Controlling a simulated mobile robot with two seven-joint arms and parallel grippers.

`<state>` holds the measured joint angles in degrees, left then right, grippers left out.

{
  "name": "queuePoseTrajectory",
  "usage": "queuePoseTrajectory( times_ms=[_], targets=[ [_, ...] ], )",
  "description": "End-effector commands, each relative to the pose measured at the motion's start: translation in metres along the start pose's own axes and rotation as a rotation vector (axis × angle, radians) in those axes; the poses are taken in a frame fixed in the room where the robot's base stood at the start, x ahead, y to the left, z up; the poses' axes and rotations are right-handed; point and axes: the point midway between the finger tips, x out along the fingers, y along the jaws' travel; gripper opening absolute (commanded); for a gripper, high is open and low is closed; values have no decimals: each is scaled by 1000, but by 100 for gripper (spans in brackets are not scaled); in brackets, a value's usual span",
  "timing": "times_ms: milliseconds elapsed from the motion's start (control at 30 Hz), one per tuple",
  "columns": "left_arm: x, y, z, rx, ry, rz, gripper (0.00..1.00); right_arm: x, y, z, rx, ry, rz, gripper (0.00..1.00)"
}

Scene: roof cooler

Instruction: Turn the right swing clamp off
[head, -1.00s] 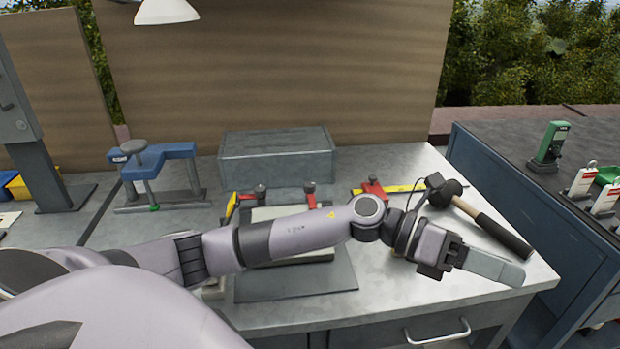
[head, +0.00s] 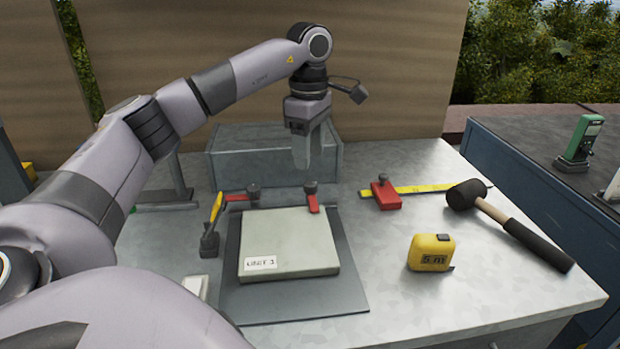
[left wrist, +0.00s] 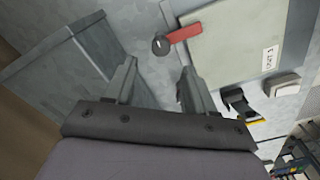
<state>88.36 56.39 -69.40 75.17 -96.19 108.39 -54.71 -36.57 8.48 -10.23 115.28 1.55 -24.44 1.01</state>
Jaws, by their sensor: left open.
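The right swing clamp (head: 312,203) has a dark knob and a red arm that reaches forward over the back edge of a pale panel (head: 290,250). In the left wrist view the clamp (left wrist: 185,33) lies beyond the fingertips, its arm over the panel. The left swing clamp (head: 240,197) has its red arm pointing left, clear of the panel. My left gripper (head: 302,162) points down, open and empty, above and behind the right clamp, apart from it. It also shows in the left wrist view (left wrist: 158,75). My right gripper is not in view.
A grey metal box (head: 230,170) stands behind the clamps, close to my left gripper. A red block (head: 385,195), yellow strip (head: 425,189), mallet (head: 510,228) and tape measure (head: 430,253) lie to the right. A yellow-handled tool (head: 212,225) stands left of the panel.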

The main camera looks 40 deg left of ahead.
Motion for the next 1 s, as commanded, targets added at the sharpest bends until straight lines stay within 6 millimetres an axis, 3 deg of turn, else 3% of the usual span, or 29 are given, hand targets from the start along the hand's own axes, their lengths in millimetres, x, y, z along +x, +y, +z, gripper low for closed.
queuePoseTrajectory(
  times_ms=[200, 400, 767, 933, 1000],
  targets=[
    [36, -1, 0, 1, 1, -4, 55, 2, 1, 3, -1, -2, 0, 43],
    [59, -1, 1, 1, -1, -2, 55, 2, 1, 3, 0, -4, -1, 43],
    [65, -1, 1, 1, -2, -1, 55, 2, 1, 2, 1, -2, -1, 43],
    [65, -1, 1, 1, -3, -1, 0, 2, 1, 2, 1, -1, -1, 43],
    [65, -1, 1, 1, -3, -1, 0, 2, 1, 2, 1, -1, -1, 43]
  ],
)
